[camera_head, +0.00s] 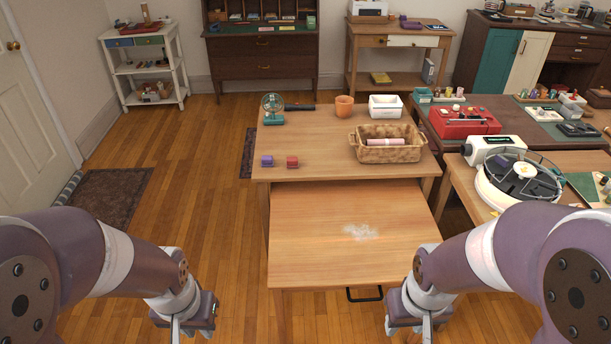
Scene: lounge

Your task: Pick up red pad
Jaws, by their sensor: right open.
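A small red block-like thing (292,162), which looks like the red pad, lies on the wooden table (325,135) near its front left. A similar purple one (267,161) lies just to its left, with a small gap. My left gripper (183,326) is low at the bottom left, over the floor and left of the table. Its fingers are too small and steeply seen to tell whether they are apart. My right gripper (420,328) is open at the bottom right, near the lower front surface. Both grippers are far from the red pad.
A wicker basket (388,152) with a pinkish roll, a white box (385,111), a terracotta pot (344,106) and a green fan (272,113) stand on the table. A lower wooden surface (340,260) with a black handle (365,294) juts out in front. A turntable (517,182) stands right.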

